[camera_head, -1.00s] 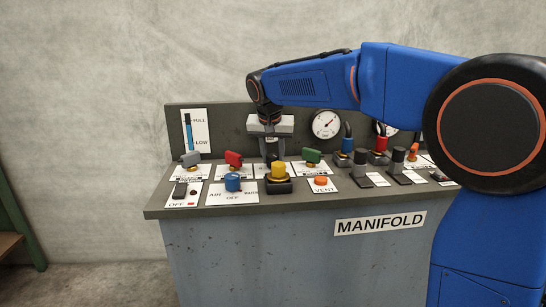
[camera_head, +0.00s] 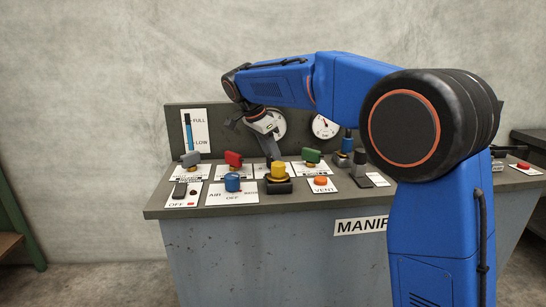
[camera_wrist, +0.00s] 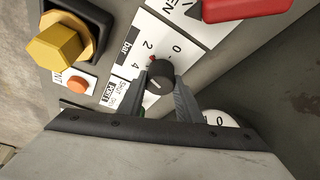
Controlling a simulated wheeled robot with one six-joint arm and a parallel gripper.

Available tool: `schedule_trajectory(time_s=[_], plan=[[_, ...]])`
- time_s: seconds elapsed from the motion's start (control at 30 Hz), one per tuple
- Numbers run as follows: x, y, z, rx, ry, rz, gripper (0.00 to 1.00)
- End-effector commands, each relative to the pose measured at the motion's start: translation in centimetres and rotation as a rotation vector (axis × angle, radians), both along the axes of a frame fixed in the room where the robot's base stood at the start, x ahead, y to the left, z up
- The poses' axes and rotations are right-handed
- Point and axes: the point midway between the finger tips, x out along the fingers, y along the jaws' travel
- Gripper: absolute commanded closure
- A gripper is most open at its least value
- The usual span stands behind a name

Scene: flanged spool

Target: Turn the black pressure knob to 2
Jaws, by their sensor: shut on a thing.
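The black pressure knob (camera_wrist: 160,71) stands on a white label marked bar (camera_wrist: 126,47), with the numbers 0, 2 and 4 and a small red mark near the 2. My gripper (camera_wrist: 161,82) is shut on the knob, one finger on each side of it. A short pale line shows on the knob, toward the lower left in the wrist view; which number it points to I cannot tell. In the head view my gripper (camera_head: 272,151) reaches down, tilted, behind the yellow knob (camera_head: 278,172), and the black knob is hidden there.
The yellow knob also shows close by in the wrist view (camera_wrist: 58,47), with an orange button (camera_wrist: 81,82) beside it. A red handle (camera_head: 233,159), a green handle (camera_head: 312,156) and a blue knob (camera_head: 232,182) stand around my gripper. Gauges (camera_head: 325,126) are behind.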

Motion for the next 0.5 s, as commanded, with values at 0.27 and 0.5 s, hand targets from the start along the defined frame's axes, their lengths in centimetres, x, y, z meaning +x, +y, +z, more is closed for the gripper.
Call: schedule_trajectory(time_s=[0.27,0.5], plan=[[0.04,0.06,-0.01,0.001,0.000,-0.122,0.91],[-0.01,0.04,0.02,0.001,0.000,-0.159,0.91]])
